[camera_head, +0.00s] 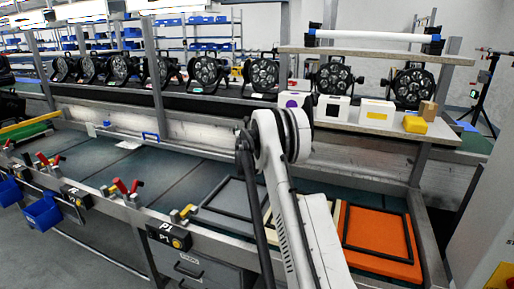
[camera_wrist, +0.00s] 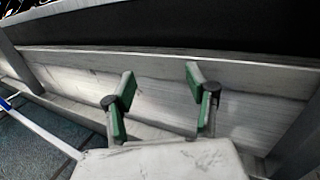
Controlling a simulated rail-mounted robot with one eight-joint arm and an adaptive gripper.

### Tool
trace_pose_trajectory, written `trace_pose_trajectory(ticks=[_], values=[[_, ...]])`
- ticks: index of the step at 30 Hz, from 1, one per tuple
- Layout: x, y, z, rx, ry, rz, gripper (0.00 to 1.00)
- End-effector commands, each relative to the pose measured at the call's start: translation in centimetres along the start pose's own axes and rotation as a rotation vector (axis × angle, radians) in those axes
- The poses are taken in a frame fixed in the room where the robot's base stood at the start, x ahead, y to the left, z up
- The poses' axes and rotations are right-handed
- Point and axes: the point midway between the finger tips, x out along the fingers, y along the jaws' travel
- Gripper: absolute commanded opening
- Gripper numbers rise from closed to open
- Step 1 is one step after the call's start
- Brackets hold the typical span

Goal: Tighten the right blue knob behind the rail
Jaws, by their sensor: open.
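My gripper (camera_wrist: 160,82) is open and empty in the wrist view, its two green-padded fingers apart in front of a scuffed pale metal wall. In the head view my arm hides the gripper. A small blue part (camera_head: 150,136), perhaps the right blue knob, sits low along the back wall, left of my arm. A second small blue part (camera_head: 106,123) lies further left. In the wrist view a blue piece (camera_wrist: 5,103) shows at the left edge, beside a pale rod and well left of my fingers. I cannot tell which of the blue parts it is.
Several black par cans (camera_head: 207,72) stand along the back. White boxes (camera_head: 333,108) and a yellow block (camera_head: 415,124) sit on the right shelf. An orange panel (camera_head: 378,232) with a black frame lies front right. Red-handled clamps (camera_head: 122,188) line the front rail. The dark bench (camera_head: 150,170) is largely clear.

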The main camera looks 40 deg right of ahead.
Motion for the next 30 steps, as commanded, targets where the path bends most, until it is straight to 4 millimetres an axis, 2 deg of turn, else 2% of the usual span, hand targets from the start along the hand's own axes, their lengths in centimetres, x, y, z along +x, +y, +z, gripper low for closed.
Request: trace_pose_trajectory(ticks=[1, 3, 5, 9, 15, 18, 23, 30], values=[[-1.0, -1.9, -1.1, 0.0, -0.002, 0.036, 0.51], [-2.7, -3.9, -2.7, 0.0, -0.006, 0.101, 0.51], [-4.6, -5.6, -4.0, 0.0, -0.009, 0.16, 0.51], [-9.8, -8.7, -6.4, 0.0, -0.017, 0.292, 0.51], [-16.3, -11.2, -8.9, 0.0, -0.024, 0.417, 0.51], [-17.9, -11.7, -9.5, 0.0, -0.025, 0.443, 0.51], [-17.7, -11.4, -9.6, 0.0, -0.026, 0.456, 0.51], [-14.2, -9.7, -9.5, 0.0, -0.026, 0.455, 0.51]])
